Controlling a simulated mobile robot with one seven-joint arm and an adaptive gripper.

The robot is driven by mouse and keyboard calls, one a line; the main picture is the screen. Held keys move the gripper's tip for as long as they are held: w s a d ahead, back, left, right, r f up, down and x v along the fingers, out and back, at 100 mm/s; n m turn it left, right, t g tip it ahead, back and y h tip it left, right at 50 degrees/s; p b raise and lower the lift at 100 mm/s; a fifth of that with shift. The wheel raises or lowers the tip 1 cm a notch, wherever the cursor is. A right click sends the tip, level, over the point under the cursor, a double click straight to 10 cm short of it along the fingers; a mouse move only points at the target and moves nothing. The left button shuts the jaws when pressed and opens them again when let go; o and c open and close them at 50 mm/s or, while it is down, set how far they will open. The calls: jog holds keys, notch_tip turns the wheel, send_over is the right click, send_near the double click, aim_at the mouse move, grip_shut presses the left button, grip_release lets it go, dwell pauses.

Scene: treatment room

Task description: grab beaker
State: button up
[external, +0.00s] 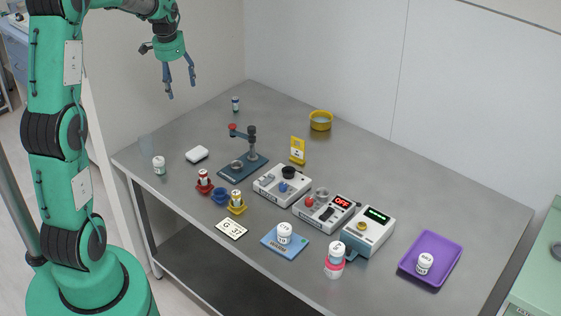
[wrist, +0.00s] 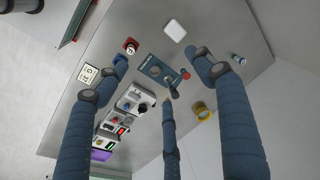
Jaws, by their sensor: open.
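A faint, see-through bluish shape (external: 147,146) at the table's left end looks like a clear beaker; its outline is hard to make out and I cannot find it in the wrist view. A small white jar (external: 158,166) with a label stands right beside it. My gripper (external: 182,91) is open and empty, high above the left back part of the table, well above and a little right of that shape. In the wrist view my gripper's spread blue fingers (wrist: 160,75) point at the table with nothing between them.
The steel table (external: 290,100) holds a blue stand (external: 243,166), a white box (external: 197,154), a yellow bowl (external: 320,121), small colored cups, several white devices, a blue pad (external: 270,240) and a purple tray (external: 405,265). Walls close off the back. The table's back left is mostly clear.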

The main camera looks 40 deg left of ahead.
jog(key=w+a+f+g+p, duration=0.1)
jog(key=w+a+f, duration=0.1)
jog(key=a+f, duration=1.05)
jog(key=h+p, duration=0.1)
send_near(146, 146)
jog(key=w+a+r, duration=0.2)
jog(key=w+a, duration=0.1)
jog(key=shift+s+d+f+m+g, duration=0.15)
jog(key=shift+s+f+m+g, duration=0.05)
jog(key=shift+m+g, duration=0.2)
jog(key=shift+f, duration=4.35)
jog(key=shift+s+d+f, duration=0.1)
jog(key=shift+s+f, duration=0.05)
jog(key=shift+f, duration=2.4)
